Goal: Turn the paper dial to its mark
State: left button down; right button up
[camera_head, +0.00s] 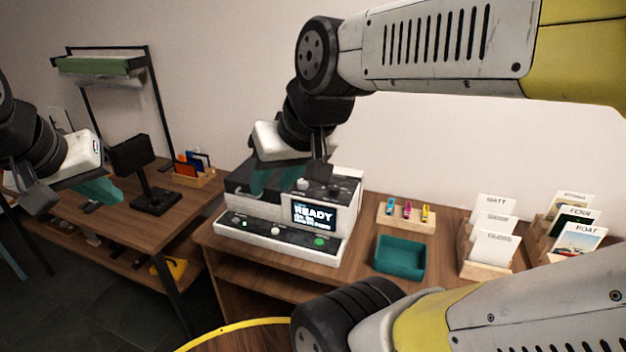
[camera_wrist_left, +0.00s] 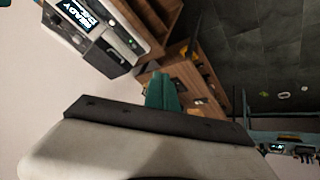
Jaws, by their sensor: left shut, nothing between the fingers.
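The printer (camera_head: 345,215) stands on the wooden table, its screen (camera_head: 313,216) reading READY; it also shows in the left wrist view (camera_wrist_left: 98,38). Small knobs sit on its top, a pale one (camera_head: 302,184) and a dark one (camera_head: 335,189). Their labels are too small to read, so I cannot tell which is the paper dial. My right gripper (camera_head: 273,181) hangs over the printer's left top, beside the pale knob. Its teal fingers are partly lost against the printer. My left gripper (camera_head: 98,191) is shut and empty, far left of the printer; its teal fingers show in the wrist view (camera_wrist_left: 162,92).
A teal tray (camera_head: 400,258) and a wooden holder with coloured pieces (camera_head: 405,217) stand right of the printer. Card holders (camera_head: 487,262) are further right. A black stand (camera_head: 153,198) is on the left table. My forearm crosses the foreground.

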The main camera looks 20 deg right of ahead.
aim_at(303, 185)
jog(key=z, duration=1.05)
